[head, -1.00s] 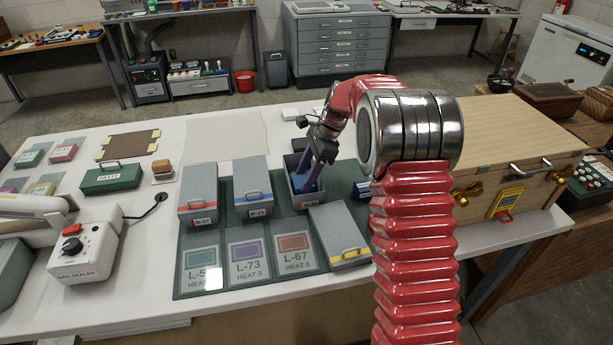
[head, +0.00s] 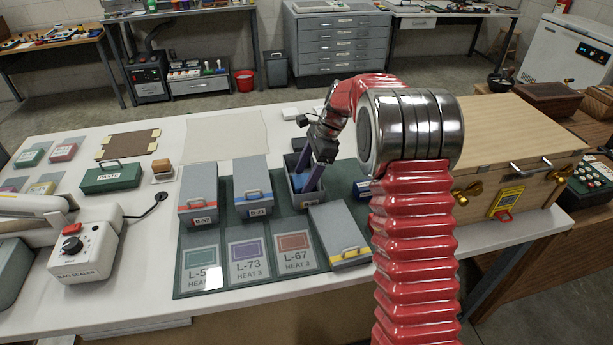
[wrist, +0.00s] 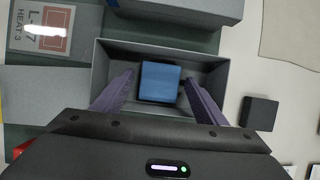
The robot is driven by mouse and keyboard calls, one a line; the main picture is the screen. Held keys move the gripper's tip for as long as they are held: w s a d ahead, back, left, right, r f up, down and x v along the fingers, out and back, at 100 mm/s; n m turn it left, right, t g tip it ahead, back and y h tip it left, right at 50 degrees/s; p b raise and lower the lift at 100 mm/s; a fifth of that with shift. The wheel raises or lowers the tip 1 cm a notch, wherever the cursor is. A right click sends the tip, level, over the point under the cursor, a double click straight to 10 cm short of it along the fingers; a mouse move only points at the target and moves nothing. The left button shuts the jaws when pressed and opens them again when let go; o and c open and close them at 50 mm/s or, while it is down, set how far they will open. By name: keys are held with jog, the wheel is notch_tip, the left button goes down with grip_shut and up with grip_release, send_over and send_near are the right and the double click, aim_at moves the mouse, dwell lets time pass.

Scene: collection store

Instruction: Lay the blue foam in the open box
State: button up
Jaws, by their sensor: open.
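The open grey box (head: 297,199) stands on the green mat, third in a row of grey boxes. The wrist view looks down into this box (wrist: 215,68). The blue foam (wrist: 160,82) is inside it, lying flat on the floor as far as I can tell. My gripper (head: 305,187) points down into the box. In the wrist view its two purple fingers (wrist: 158,88) are open, one on each side of the foam, with a gap to it on both sides.
A grey lid (head: 340,234) with a yellow stripe lies in front of the open box. Two closed boxes, one red-striped (head: 199,193) and one blue-striped (head: 252,187), stand to its left. A wooden case (head: 520,150) stands at right. A small dark block (wrist: 260,113) lies beside the box.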

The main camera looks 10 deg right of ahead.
jog(key=v, duration=1.2)
dwell(0.3)
jog(key=s+a+r+n+t+h, duration=0.15)
jog(key=s+r+n, duration=0.3)
jog(key=s, duration=0.45)
jog(key=s+a+r+n+t+h, duration=0.1)
jog(key=s+a+r+n, duration=0.1)
jog(key=s+r+n, duration=0.45)
jog(key=s+f+n+t+h, duration=0.1)
jog(key=s+f+n, duration=0.2)
jog(key=s, duration=0.7)
jog(key=s+f+n+t+h, duration=0.1)
jog(key=s+f+n+t, duration=0.1)
jog(key=s, duration=0.8)
jog(key=shift+s+a+f+n, duration=0.35)
jog(key=shift+f+n, duration=0.45)
jog(key=shift+n, duration=0.2)
